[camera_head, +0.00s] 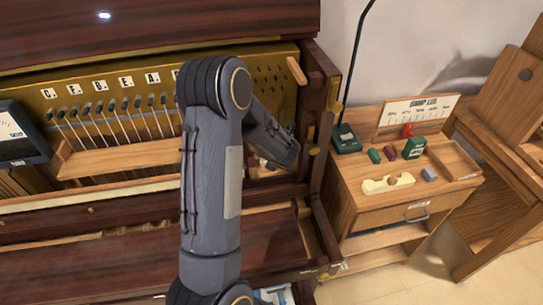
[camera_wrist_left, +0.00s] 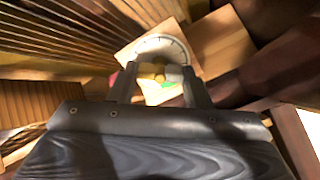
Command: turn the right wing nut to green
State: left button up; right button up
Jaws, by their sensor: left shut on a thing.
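In the left wrist view my left gripper (camera_wrist_left: 160,84) has its two fingers on either side of a small brass wing nut (camera_wrist_left: 158,68) and is shut on it. The nut sits in front of a round pale dial (camera_wrist_left: 160,46) with marks along its upper rim. A green patch (camera_wrist_left: 178,90) shows low on the dial between the fingers, and a red or pink patch shows by the left finger. The nut's exact angle is hard to tell. In the head view my arm reaches into the right end of the open piano, and its fingertips are hidden.
The piano's gold plate (camera_head: 110,95) and row of hammers lie left of my arm. The piano's dark right side post (camera_head: 316,105) stands close to my wrist. A wooden side table (camera_head: 360,205) with small blocks and a lamp (camera_head: 344,140) is farther right.

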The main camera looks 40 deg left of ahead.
pick_arm(q)
jog(key=shift+r+m+p, duration=0.1)
jog(key=shift+m+p, duration=0.2)
jog(key=shift+m, duration=0.4)
